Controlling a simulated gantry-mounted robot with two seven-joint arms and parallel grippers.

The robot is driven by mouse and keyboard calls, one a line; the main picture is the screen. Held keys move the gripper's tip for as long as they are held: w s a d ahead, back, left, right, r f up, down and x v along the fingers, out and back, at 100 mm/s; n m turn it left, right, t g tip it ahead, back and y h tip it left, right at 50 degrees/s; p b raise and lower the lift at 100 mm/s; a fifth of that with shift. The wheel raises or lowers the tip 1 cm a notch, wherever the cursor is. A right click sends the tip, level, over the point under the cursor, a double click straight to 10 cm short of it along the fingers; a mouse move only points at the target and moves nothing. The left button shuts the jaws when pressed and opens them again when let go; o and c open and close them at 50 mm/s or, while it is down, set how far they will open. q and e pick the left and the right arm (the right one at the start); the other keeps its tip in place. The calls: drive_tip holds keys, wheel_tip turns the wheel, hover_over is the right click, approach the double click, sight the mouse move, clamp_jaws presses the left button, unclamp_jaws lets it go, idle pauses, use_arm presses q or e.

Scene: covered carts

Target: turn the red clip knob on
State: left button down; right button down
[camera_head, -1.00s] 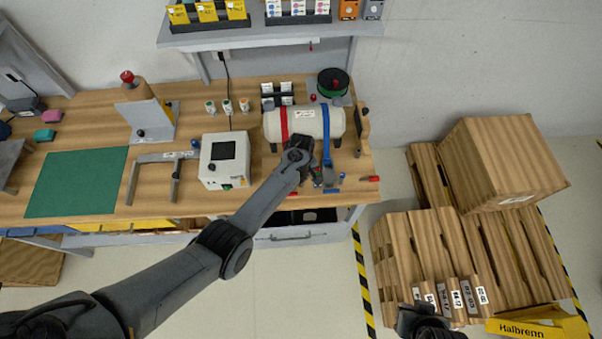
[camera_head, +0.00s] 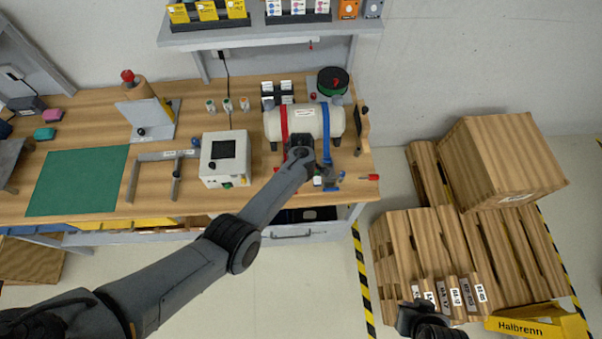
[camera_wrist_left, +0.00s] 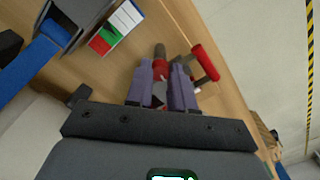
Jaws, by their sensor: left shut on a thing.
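My left gripper (camera_wrist_left: 165,88) has its purple fingers closed around a small red part (camera_wrist_left: 160,70) with a grey stem in the left wrist view. This part looks like the red clip knob; the fingers cover much of it, so its setting cannot be read. In the head view my left arm reaches over the bench front below the cream tank (camera_head: 304,113), and its wrist hides the fingertips and the knob. The tank carries a red strap (camera_head: 284,122) and a blue strap (camera_head: 326,132). My right gripper (camera_head: 414,312) is at the bottom edge, away from the bench; its jaws are unclear.
A red handle (camera_wrist_left: 203,62) lies close right of the fingers. A white, green and red label block (camera_wrist_left: 115,27) stands to the left. A white box with a screen (camera_head: 224,160) sits left of the arm on the bench. Pallets (camera_head: 420,258) stand right of the bench.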

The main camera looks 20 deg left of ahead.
use_arm(q)
drive_tip(key=c, duration=1)
unclamp_jaws()
drive_tip(key=shift+r+p, duration=1.05)
drive_tip(key=shift+r, duration=4.35)
drive_tip(key=shift+f, duration=0.1)
